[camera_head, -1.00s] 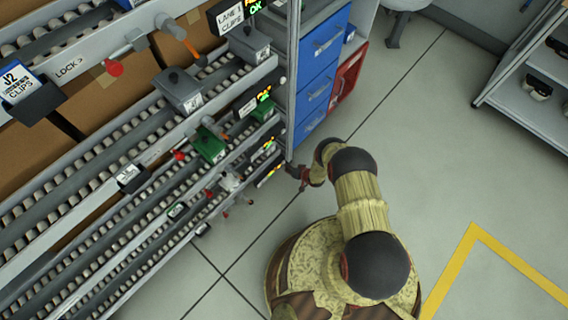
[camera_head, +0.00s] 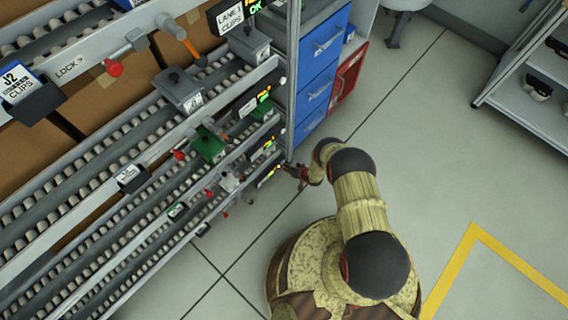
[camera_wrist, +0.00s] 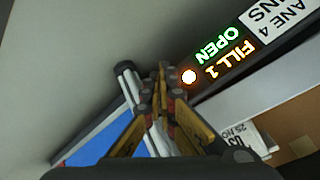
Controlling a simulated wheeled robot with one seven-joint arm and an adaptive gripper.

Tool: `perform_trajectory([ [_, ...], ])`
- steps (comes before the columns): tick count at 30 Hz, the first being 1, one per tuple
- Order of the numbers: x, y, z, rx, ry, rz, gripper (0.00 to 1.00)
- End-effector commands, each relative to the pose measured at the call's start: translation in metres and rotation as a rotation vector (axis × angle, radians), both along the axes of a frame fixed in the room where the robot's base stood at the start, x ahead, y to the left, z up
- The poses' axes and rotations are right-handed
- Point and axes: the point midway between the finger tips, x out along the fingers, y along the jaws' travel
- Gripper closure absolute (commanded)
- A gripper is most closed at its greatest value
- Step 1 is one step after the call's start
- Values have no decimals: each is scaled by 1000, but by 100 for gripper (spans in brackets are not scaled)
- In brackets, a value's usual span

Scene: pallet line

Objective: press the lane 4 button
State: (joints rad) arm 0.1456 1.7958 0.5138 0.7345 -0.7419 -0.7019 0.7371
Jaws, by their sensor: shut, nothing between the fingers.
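The lane 4 display (camera_wrist: 225,60) is a dark strip in the wrist view, with a partly cut-off white label, green "OPEN" and orange "FILL 1". A round button (camera_wrist: 188,76) glows white with an orange rim at its near end. My gripper (camera_wrist: 163,82) is shut and empty, its fingertips just left of the button. I cannot tell whether they touch it. In the head view my gripper (camera_head: 291,170) is small and dark at the rack's right end, close to the lowest lit display (camera_head: 268,176). The button itself is too small to make out there.
The roller rack (camera_head: 130,160) fills the left, with several lane displays and bins at its end. A blue drawer cabinet (camera_head: 322,50) with a red compartment (camera_head: 347,75) stands behind my gripper. The floor to the right is clear up to a shelf (camera_head: 530,100).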

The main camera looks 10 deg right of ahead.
Motion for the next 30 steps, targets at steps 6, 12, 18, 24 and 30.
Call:
perform_trajectory([
  [6,2,1,0,0,-1,0,100],
  [12,3,2,0,0,-1,0,100],
  [18,3,2,0,0,-1,0,100],
  [24,-3,-2,0,0,1,-2,100],
  [30,-11,-8,0,0,1,-1,100],
])
